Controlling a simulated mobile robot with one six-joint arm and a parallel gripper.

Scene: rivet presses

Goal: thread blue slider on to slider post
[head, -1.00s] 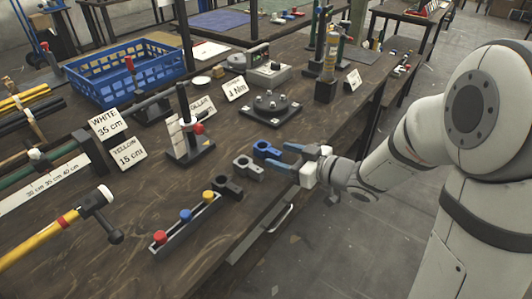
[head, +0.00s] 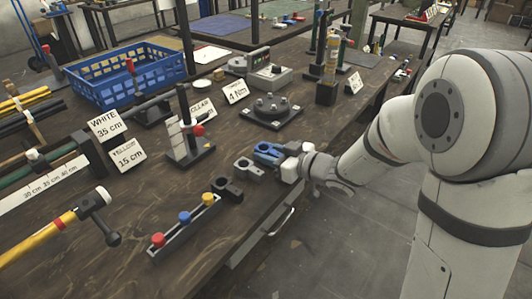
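The blue slider (head: 266,152) lies flat on the dark wooden workbench, near its front edge. It is between a grey slider and my gripper. My gripper (head: 277,155) reaches in from the right, low over the bench, with its fingers at the blue slider's right part. Fingers and slider overlap in the picture, so I cannot tell whether the fingers are shut on it. An upright dark post (head: 184,112) with a red knob stands on a black base to the left. I cannot tell for certain that it is the slider post.
A grey slider (head: 249,170) and a black slider (head: 227,190) lie close beside the blue one. A round black fixture (head: 272,106) stands behind. A rack with coloured knobs (head: 185,223) is at front left.

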